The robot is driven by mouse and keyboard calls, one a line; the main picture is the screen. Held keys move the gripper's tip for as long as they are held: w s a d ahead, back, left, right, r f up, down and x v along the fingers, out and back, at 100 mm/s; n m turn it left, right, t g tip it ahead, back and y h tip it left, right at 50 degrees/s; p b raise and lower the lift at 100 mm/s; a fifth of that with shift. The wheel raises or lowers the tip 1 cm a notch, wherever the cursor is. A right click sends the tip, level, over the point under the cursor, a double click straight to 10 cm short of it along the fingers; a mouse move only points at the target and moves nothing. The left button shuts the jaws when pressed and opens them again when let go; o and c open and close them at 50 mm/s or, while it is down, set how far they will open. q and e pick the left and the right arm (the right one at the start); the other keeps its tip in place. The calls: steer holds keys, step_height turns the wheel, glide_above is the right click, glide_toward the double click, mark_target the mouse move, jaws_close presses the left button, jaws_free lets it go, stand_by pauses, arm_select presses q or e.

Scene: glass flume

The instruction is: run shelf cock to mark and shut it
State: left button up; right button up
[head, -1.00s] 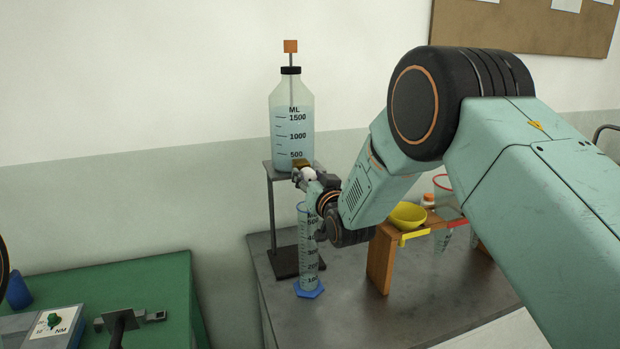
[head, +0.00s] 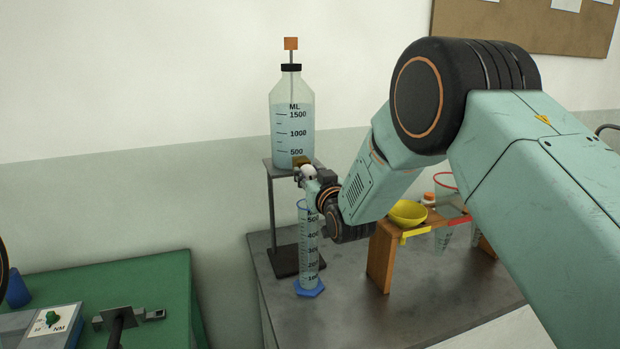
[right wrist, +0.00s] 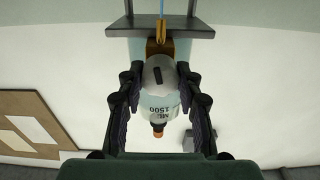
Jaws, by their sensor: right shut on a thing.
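A clear bottle (head: 282,120) of bluish liquid, marked in ML, stands on a small grey shelf stand (head: 271,210). My right gripper (right wrist: 158,80) is shut on the knob. A thin blue stream (right wrist: 162,8) runs from the cock in the wrist view. A graduated cylinder (head: 308,245) with a blue base stands upright below; its liquid level is unclear. My left gripper is not in view.
Right of the cylinder, a wooden rack (head: 381,262) holds a yellow bowl (head: 408,213) and other vessels, partly hidden by my right arm. A green bench (head: 165,275) with a dial box (head: 50,323) is at left. The grey tabletop is clear in front.

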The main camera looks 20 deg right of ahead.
steer(key=n+b, duration=0.1)
steer(key=n, duration=0.3)
steer(key=shift+f+b, duration=0.1)
steer(key=shift+b, duration=0.3)
steer(key=shift+n+b, duration=0.45)
steer(key=shift+n, duration=0.85)
steer(key=o, duration=1.2)
steer(key=shift+w, duration=0.15)
steer(key=shift+c, duration=0.2)
steer(key=s, duration=1.2)
steer(key=shift+d, duration=0.15)
